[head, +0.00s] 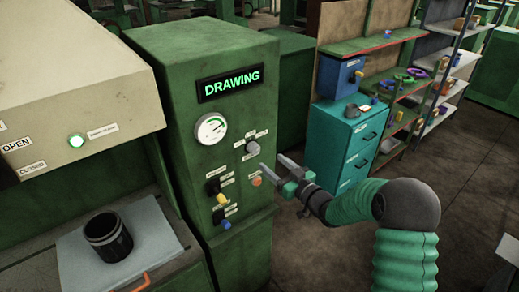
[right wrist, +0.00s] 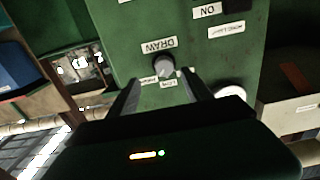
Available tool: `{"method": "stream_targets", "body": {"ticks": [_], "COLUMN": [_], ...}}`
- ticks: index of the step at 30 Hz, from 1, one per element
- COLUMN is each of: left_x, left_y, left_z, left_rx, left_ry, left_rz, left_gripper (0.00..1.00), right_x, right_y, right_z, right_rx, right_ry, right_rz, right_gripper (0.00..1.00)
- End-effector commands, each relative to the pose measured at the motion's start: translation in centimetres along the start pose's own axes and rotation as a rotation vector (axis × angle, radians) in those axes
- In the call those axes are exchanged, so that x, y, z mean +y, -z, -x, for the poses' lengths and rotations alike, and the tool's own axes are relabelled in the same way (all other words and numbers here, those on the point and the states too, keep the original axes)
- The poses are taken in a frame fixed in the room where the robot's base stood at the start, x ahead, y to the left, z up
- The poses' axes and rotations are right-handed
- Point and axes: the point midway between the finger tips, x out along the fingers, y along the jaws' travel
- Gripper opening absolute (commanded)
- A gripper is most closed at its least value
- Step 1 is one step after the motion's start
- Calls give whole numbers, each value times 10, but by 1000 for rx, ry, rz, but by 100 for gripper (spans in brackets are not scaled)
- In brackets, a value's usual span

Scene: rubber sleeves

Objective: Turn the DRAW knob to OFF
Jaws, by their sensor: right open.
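The grey DRAW knob (head: 252,148) is on the front of the green cabinet (head: 165,75), below and right of the round gauge. In the right wrist view the knob (right wrist: 163,64) shows with a DRAW label (right wrist: 158,45) beside it and smaller labels I cannot read clearly. My right gripper (head: 271,162) is open and empty, its fingers pointing at the cabinet just right of the knob. In the right wrist view the knob lies beyond the gap between the fingertips (right wrist: 161,80), apart from them. The knob's setting is not clear. My left gripper is not in view.
The cabinet also has a lit DRAWING display (head: 231,83), a gauge (head: 210,129), an orange button (head: 257,181), a yellow-tipped switch (head: 221,199) and a blue one (head: 226,224). A black cup (head: 107,238) stands at left. A teal drawer unit (head: 345,140) stands behind.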

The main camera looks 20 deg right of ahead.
Motion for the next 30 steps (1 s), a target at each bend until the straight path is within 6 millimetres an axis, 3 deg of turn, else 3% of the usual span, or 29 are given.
{"method": "stream_targets", "body": {"ticks": [3, 9, 20, 30], "left_x": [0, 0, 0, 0], "left_y": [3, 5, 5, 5], "left_z": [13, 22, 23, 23], "left_rx": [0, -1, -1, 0], "left_ry": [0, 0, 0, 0], "left_rz": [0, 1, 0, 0], "left_gripper": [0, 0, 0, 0], "right_x": [-2, 0, 0, 1], "right_y": [4, 1, 0, 0], "right_z": [-32, -70, -80, -81], "right_rx": [0, -1, 0, -1], "right_ry": [3, 1, 0, -1], "right_rz": [-1, -1, 0, 0], "right_gripper": [58, 58, 58, 16]}}
